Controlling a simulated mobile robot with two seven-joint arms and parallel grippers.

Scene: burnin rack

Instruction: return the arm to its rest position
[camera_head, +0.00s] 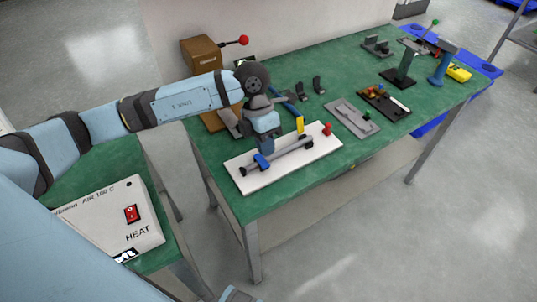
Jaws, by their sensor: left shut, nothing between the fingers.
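My left arm (185,101) comes in from the left, light blue with dark joints, and reaches over the green workbench. Its wrist bends down, and my left gripper (267,149) points at the white board (316,155) near the bench's front left. The gripper is shut and empty, just above or beside the grey bar fixture (292,154) on the board. I cannot tell whether the fingertips touch it. A blue block (262,161) sits on the fixture just below the fingers. My right gripper is not in view.
A brown box (200,56) with a red-knobbed lever stands behind the arm. A yellow upright piece (300,125) and a red part (327,129) stand by the board. A grey plate (353,118) lies to the right. A white HEAT unit (108,222) sits at lower left.

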